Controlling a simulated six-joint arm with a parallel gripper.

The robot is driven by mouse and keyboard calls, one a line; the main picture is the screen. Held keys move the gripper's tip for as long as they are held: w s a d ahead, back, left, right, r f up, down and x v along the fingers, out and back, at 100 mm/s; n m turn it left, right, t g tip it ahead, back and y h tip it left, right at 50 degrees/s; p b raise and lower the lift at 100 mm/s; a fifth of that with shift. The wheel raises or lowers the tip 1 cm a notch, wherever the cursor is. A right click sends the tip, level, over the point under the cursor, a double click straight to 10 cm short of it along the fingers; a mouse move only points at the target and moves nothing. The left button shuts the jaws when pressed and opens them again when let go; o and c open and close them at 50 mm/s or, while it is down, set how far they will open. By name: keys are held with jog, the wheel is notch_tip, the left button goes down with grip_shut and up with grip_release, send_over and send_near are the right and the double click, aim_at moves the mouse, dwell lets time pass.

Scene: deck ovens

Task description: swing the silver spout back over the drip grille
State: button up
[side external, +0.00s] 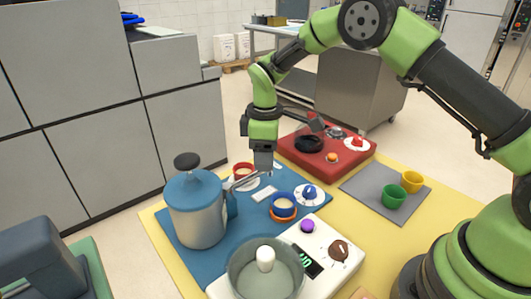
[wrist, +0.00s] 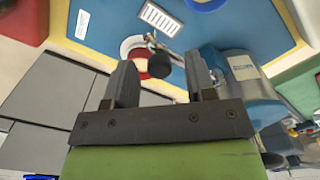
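The silver spout (side external: 247,181) juts right from the blue-lidded grey urn (side external: 197,210). In the wrist view the spout (wrist: 172,54) crosses in front of a white saucer with a red cup (wrist: 135,47), beside the drip grille rather than over it. A black ball (wrist: 159,67) sits by the spout. The drip grille (side external: 264,193) is a small pale slotted plate on the blue mat; it also shows in the wrist view (wrist: 160,18). My gripper (side external: 263,167) points down just above the spout's outer end. In the wrist view my gripper (wrist: 160,62) is open, with the ball between its fingertips; contact is unclear.
A scale with a bowl (side external: 265,275) is in front. A red hob (side external: 328,150) is behind, and a grey mat (side external: 372,186) with two cups is right.

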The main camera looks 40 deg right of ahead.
notch_tip(320, 180, up, 10)
dwell(0.6)
jog(key=s+d+r+m+t+y, duration=0.1)
jog(key=s+r+m+t, duration=0.2)
jog(key=s+r+m, duration=0.55)
jog(key=s+r+m+t, duration=0.1)
jog(key=s+m+t, duration=0.1)
jog(key=s, duration=0.6)
jog(key=s+r+m+t+y, duration=0.1)
jog(key=s+m+t, duration=0.1)
jog(key=s, duration=0.7)
jog(key=shift+s+d+r, duration=0.15)
jog(key=shift+s+r, duration=0.05)
jog(key=shift+r, duration=0.1)
jog(key=shift+m, duration=0.25)
